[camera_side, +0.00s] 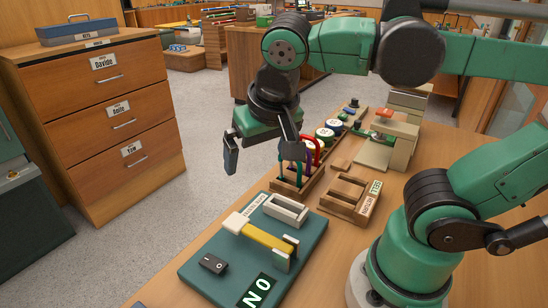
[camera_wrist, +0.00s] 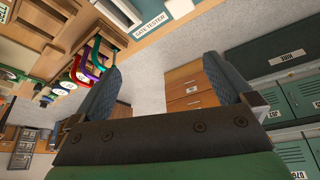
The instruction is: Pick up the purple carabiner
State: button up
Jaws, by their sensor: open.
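The purple carabiner (camera_side: 308,160) stands in a wooden rack (camera_side: 287,188) among other coloured carabiners, partly hidden by the red carabiner (camera_side: 319,150) and by my finger. In the wrist view the purple carabiner (camera_wrist: 107,44) shows at upper left, close to green and red ones. My gripper (camera_side: 262,152) is open and empty, its two fingers wide apart. In the side view it hangs beside and to the left of the rack, with one finger overlapping the carabiners. In the wrist view the gap between the fingers (camera_wrist: 165,85) shows only floor and drawers, and the carabiners lie outside it, to the left.
A teal gate tester board (camera_side: 215,262) with a yellow bar lies in front of the rack. A wooden holder (camera_side: 350,198) stands to the rack's right. Round-topped items (camera_side: 325,134) and a beige stand (camera_side: 385,145) are behind. Open floor lies left of the table.

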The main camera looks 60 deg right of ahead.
jog(key=w+f+n+t, duration=0.1)
jog(key=d+f+n+y, duration=0.1)
jog(key=f, duration=0.1)
jog(key=w+f+n+t, duration=0.1)
jog(key=n, duration=0.1)
jog(key=shift+w+d+f+t+y, duration=0.15)
jog(key=shift+w+d+t+y, duration=0.15)
jog(key=shift+d+y, duration=0.1)
jog(key=shift+w+d+f+n, duration=0.15)
jog(key=shift+n, duration=0.15)
jog(key=shift+c, duration=1.1)
jog(key=shift+t, duration=0.3)
jog(key=c, duration=0.5)
jog(key=shift+c, duration=0.2)
jog(key=shift+d, duration=0.1)
